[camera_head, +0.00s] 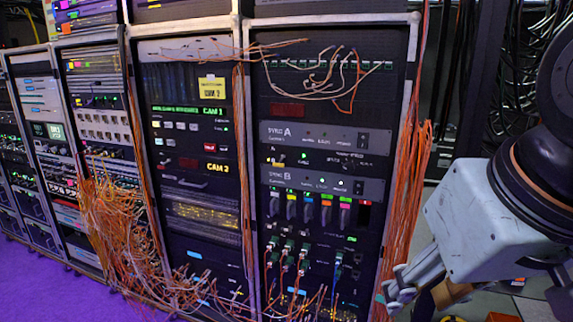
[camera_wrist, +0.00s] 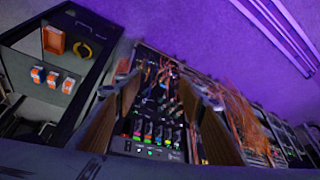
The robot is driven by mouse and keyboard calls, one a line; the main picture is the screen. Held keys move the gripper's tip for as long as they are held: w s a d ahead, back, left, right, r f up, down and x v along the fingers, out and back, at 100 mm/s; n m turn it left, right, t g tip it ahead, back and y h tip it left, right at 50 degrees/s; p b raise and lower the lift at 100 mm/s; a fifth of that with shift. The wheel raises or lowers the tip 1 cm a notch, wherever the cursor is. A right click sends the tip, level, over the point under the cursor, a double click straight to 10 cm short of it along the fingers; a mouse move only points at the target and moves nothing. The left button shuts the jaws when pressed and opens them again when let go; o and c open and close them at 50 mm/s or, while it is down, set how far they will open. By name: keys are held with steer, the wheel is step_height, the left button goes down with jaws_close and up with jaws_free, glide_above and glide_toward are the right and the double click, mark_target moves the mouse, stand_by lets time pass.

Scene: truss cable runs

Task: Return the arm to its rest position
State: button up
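My arm comes in at the right edge of the head view, with its pale grey wrist housing (camera_head: 490,225) in front of the right side of the racks. My gripper (camera_head: 412,290) is at the lower right there, low and partly cut off by the picture. In the wrist view my gripper (camera_wrist: 163,88) shows two brown-padded fingers spread well apart. Nothing is held between them. The rack with the GYRO A and GYRO B panels (camera_head: 325,137) stands left of my gripper. It also shows beyond the fingers in the wrist view (camera_wrist: 160,110).
Loose orange cables (camera_head: 408,165) hang down the rack's right edge, close to my gripper. More orange cables (camera_head: 115,220) spill down the left racks. A dark case (camera_wrist: 95,48) with orange-and-white items lies at left in the wrist view. Purple floor (camera_head: 50,285) is clear at lower left.

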steer(key=s+d+g, duration=0.1)
steer(key=s+d, duration=0.1)
steer(key=s, duration=0.5)
steer(key=shift+s+f+m+h, duration=0.25)
steer(key=shift+f+m+h, duration=0.05)
steer(key=shift+w+a, duration=0.1)
